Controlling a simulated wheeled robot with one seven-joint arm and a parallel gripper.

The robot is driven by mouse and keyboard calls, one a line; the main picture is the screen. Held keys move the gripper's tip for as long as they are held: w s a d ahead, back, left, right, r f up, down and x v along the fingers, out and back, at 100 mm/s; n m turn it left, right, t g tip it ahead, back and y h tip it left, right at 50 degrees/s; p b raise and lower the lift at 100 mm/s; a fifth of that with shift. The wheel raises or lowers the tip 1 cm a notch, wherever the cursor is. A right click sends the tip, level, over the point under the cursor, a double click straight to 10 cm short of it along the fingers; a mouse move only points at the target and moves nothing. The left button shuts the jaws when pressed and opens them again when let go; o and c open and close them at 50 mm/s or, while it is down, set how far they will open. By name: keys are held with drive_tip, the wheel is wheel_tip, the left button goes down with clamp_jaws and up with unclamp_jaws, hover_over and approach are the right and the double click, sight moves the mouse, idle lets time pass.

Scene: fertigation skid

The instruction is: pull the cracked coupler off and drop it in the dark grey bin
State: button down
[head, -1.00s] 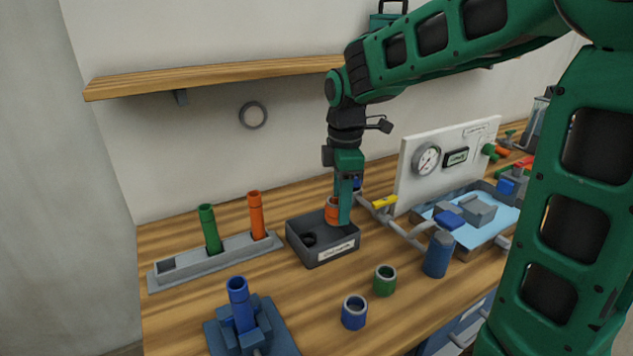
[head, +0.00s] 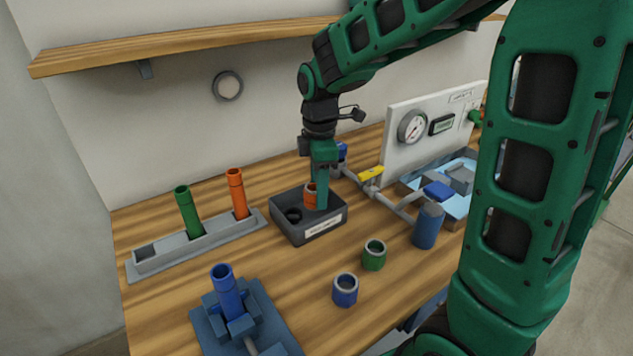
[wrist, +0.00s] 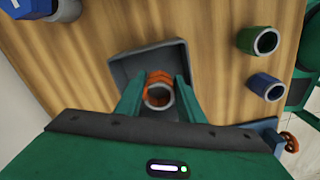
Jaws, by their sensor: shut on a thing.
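My gripper (head: 319,196) is shut on an orange coupler (head: 310,194). It holds the coupler inside the dark grey bin (head: 303,235), toward the bin's right side. In the wrist view the orange coupler (wrist: 159,94) sits between the two fingers (wrist: 158,98), with its open end facing the camera. The bin (wrist: 125,68) surrounds it there. I cannot make out a crack, nor whether the coupler touches the bin floor.
A green coupler (head: 374,255) and a blue coupler (head: 345,290) stand in front right of the bin. A grey rack (head: 160,258) holds a green tube (head: 188,212) and an orange tube (head: 237,193). A blue tube (head: 226,293) stands in a fixture. Pipework (head: 398,208) is on the right.

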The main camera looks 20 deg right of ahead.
drive_tip(key=shift+f, duration=0.15)
drive_tip(key=c, duration=1.1)
unclamp_jaws()
wheel_tip(320, 180, up, 11)
drive_tip(key=shift+w+f, duration=0.1)
drive_tip(key=shift+f, duration=0.05)
